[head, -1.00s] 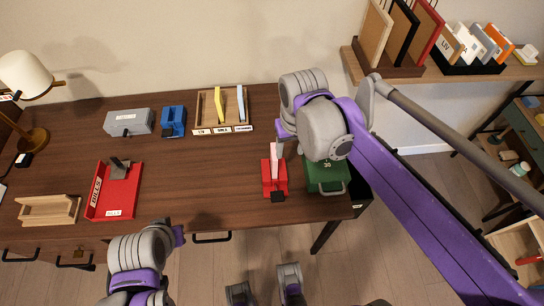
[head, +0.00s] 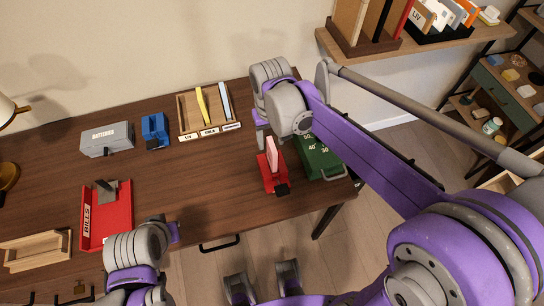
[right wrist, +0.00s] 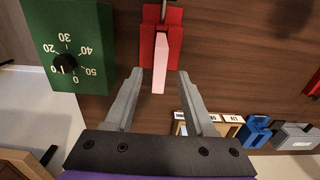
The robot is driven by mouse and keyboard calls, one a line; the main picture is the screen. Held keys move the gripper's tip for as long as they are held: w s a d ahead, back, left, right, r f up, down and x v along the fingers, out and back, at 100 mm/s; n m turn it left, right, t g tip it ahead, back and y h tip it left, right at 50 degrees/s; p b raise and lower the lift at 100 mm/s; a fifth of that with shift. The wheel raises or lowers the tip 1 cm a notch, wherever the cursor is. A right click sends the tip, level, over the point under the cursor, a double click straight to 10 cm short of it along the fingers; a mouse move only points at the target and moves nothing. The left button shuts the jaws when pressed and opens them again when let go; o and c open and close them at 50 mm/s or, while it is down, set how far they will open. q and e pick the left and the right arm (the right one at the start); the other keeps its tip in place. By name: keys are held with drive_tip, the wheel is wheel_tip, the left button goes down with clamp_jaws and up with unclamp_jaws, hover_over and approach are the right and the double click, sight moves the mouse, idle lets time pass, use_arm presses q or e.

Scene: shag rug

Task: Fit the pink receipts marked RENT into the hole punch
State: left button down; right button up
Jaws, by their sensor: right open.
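The red hole punch (head: 274,182) stands near the desk's front right edge. It also shows in the right wrist view (right wrist: 154,15). The pink receipts (head: 271,152) stand up in its slot, and their pale pink slip shows in the right wrist view (right wrist: 160,66). Any RENT mark is not readable. My right gripper (head: 262,138) is behind the punch. In the right wrist view my right gripper (right wrist: 157,72) is open, with its fingers apart on either side of the slip's end and not touching it. My left gripper (head: 172,232) is at the desk's front edge, its fingers unclear.
A green box with a dial (head: 318,158) stands close right of the punch. A sorting tray (head: 183,118), blue punch (head: 155,131), grey box (head: 107,139), red BILLS tray (head: 122,216) and wooden holder (head: 37,250) stand leftward. The desk's middle is clear.

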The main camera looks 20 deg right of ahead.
sight(272, 158)
drive_tip(key=f, duration=0.5)
drive_tip(key=shift+s+f, duration=0.2)
drive_tip(key=shift+s, duration=0.05)
clamp_jaws()
